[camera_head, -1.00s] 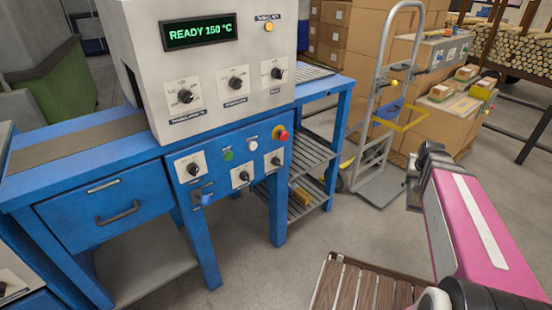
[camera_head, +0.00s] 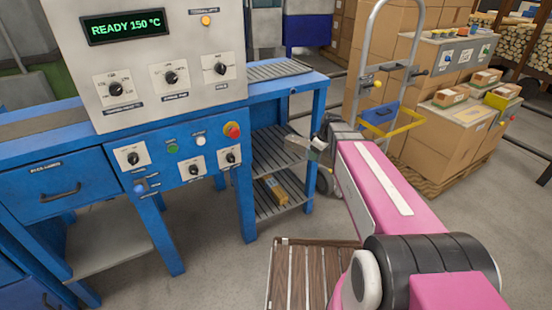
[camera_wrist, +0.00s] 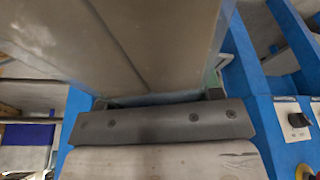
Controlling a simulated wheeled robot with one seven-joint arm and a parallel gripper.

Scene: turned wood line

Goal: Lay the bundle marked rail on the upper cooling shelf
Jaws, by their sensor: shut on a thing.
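My gripper (camera_head: 317,143) is at the right side of the upper cooling shelf (camera_head: 278,150), a slatted grey shelf in the blue bench. It is shut on a grey-brown bundle (camera_wrist: 130,45), which fills the upper middle of the wrist view with a lengthwise seam. The dark gripper bar crosses below it. No rail mark is readable on the bundle. In the head view the held bundle is mostly hidden or too small to tell. I cannot tell whether it touches the shelf.
The bench's blue right leg (camera_head: 318,108) stands close to my gripper. A hand truck (camera_head: 365,80) and cartons (camera_head: 440,130) stand to the right. A brown slatted surface (camera_head: 300,272) is in front.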

